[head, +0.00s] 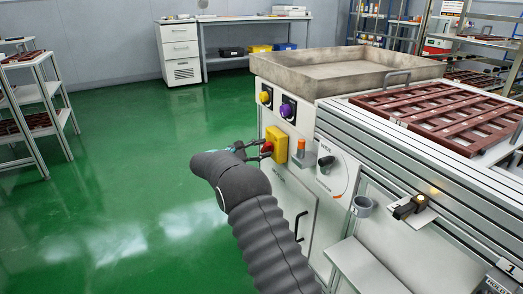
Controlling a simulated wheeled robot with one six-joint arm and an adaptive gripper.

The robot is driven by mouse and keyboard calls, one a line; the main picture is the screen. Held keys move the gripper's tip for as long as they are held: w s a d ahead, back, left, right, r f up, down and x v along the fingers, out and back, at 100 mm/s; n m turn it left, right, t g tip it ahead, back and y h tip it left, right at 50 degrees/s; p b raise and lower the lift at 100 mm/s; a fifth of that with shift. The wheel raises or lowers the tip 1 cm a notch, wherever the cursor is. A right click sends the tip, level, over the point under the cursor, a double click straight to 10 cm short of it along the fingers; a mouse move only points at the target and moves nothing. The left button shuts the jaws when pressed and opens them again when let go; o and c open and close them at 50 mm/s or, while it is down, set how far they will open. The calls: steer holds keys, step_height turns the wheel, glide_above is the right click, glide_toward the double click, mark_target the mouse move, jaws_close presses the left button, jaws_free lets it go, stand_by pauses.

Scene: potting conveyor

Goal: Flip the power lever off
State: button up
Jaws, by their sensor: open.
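A yellow switch box (279,145) with a red handle (267,147) is mounted on the left face of the machine cabinet. My gripper (262,150) is open, with its fingertips at the red handle. I cannot tell whether they touch it, and the fingers partly cover the handle. A black lever (409,208) on a pale plate sits on the front at the right, with a small glowing yellow light (434,190) above it. No readable label tells which of these is the power lever.
A yellow knob (265,97) and a purple knob (287,108) sit above the switch box. A door handle (299,226) juts out below.

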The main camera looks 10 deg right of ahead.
jaws_close()
steer(key=shift+r+p, duration=0.1)
steer(key=shift+p, duration=0.35)
steer(key=n+p, duration=0.1)
steer(key=p, duration=0.1)
steer(key=n+p, duration=0.1)
steer(key=shift+r+n+p, duration=0.25)
steer(key=shift+n+p, duration=0.15)
steer(key=n+p, duration=0.3)
steer(key=shift+w+n+p, duration=0.15)
steer(key=shift+n+p, duration=0.15)
steer(key=shift+p, duration=0.05)
steer(key=shift+w+a+f+n+p, duration=0.15)
steer(key=shift+n+p, duration=0.35)
steer(key=shift+n, duration=1.35)
steer(key=shift+w+d+f+n+p, duration=0.15)
steer(key=shift+n+p, duration=0.3)
steer(key=shift+n, duration=1.4)
steer(key=shift+s+a, duration=0.1)
